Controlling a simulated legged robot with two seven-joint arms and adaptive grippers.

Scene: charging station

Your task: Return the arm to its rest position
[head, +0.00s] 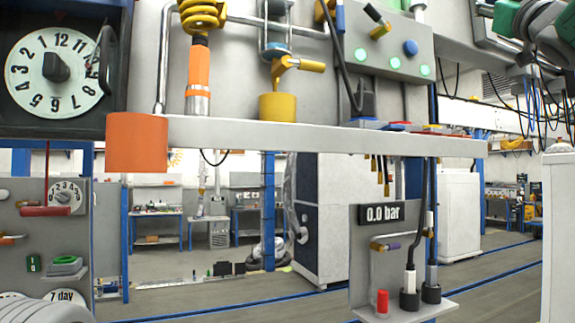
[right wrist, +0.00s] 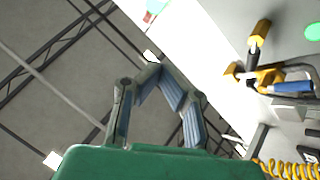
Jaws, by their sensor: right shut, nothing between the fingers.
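My right gripper (head: 540,22) is at the top right corner of the head view, green and dark grey, partly cut off by the frame edge. It is beside the grey panel and above hanging dark cables. In the right wrist view my right gripper (right wrist: 160,76) shows its two linked fingers bent together at the tips, shut, with nothing held. Behind them is the ceiling with dark beams. My left gripper is not in the head view.
A grey shelf (head: 330,136) crosses the head view, with an orange block (head: 137,142) at its left end. A dial (head: 52,70) is at the left. A yellow valve handle (right wrist: 258,32) shows in the right wrist view.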

